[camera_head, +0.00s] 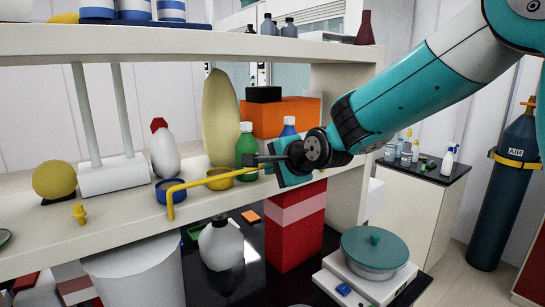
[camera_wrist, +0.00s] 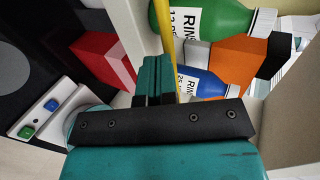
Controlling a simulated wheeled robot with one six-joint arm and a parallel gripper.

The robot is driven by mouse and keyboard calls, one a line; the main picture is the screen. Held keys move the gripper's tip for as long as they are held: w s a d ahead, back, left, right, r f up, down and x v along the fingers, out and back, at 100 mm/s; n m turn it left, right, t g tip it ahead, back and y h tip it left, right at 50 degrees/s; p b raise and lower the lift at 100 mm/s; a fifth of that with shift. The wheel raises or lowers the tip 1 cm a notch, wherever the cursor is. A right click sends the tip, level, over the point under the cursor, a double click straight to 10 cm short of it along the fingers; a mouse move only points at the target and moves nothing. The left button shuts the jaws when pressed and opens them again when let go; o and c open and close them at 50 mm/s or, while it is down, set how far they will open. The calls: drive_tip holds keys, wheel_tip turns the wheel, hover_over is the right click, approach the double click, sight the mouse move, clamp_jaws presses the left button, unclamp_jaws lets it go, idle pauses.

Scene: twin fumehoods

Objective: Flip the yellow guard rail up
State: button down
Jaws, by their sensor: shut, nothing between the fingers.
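The yellow guard rail (camera_head: 205,180) is a thin bent rod along the front edge of the white shelf (camera_head: 110,222). Its left end bends down against the shelf's front face, and its right end passes behind my gripper (camera_head: 252,160). My gripper is shut and empty, with its fingertips close to the right part of the rail. In the wrist view the rail (camera_wrist: 167,35) runs up from right beside the shut fingers (camera_wrist: 155,78). I cannot tell whether they touch it. A small yellow bracket (camera_head: 79,214) stands on the shelf edge further left.
On the shelf behind the rail stand a blue bowl (camera_head: 168,191), a green bottle (camera_head: 245,145), a white bottle (camera_head: 164,150) and an orange box (camera_head: 280,116). Below are a red box (camera_head: 295,228), a white jug (camera_head: 221,244) and a scale with a teal-lidded pot (camera_head: 370,251).

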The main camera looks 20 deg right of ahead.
drive_tip(key=shift+w+a, duration=0.1)
drive_tip(key=shift+w, duration=0.2)
drive_tip(key=shift+w, duration=0.1)
